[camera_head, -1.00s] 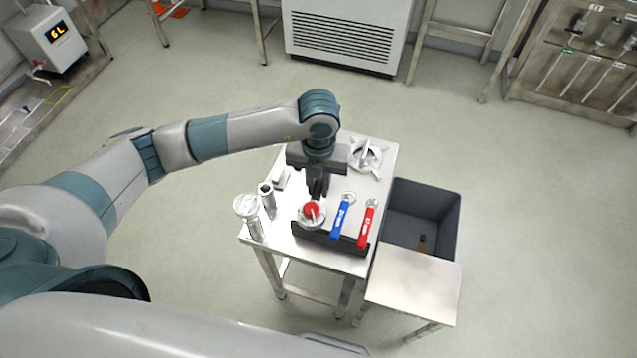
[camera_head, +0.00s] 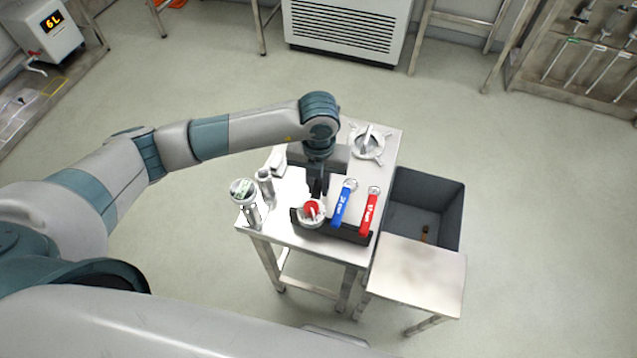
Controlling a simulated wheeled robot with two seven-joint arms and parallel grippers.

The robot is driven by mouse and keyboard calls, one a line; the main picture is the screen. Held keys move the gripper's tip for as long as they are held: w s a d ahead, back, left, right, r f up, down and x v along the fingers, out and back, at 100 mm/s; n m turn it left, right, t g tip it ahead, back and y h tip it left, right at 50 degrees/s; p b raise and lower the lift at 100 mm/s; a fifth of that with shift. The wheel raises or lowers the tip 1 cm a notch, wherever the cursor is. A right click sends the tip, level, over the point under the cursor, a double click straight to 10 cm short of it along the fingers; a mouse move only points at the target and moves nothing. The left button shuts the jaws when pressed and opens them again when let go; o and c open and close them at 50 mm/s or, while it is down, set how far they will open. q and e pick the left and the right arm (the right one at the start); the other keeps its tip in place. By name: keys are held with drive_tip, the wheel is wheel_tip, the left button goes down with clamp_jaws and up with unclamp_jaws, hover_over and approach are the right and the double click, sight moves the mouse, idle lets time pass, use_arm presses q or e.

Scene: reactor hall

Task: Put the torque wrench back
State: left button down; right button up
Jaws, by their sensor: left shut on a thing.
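My left gripper (camera_head: 317,188) points down over the steel table, its dark fingers shut. Just below the fingers is a round silver thing with a red centre (camera_head: 312,209), which appears to be in their grip. I cannot tell whether it is the torque wrench. It overlaps a dark holder (camera_head: 345,233) at the table's front edge in the picture, and I cannot tell whether they touch. A blue-handled wrench (camera_head: 341,208) and a red-handled wrench (camera_head: 370,212) lean on that holder, right of the gripper. My right gripper is out of view.
The steel table (camera_head: 290,233) also bears a silver flanged part (camera_head: 367,143) at the back and two upright cylinders at left, one broad (camera_head: 243,192), one slim (camera_head: 265,185). A grey bin (camera_head: 449,214) and low bench (camera_head: 415,275) stand right. A rack (camera_head: 560,85) holds long tools.

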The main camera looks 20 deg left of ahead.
use_arm(q)
drive_tip(key=shift+f, duration=0.1)
idle(1.1)
drive_tip(key=c, duration=1.6)
unclamp_jaws()
drive_tip(key=shift+o, duration=0.2)
drive_tip(key=shift+r+p, duration=1.45)
drive_tip(key=shift+r, duration=1.55)
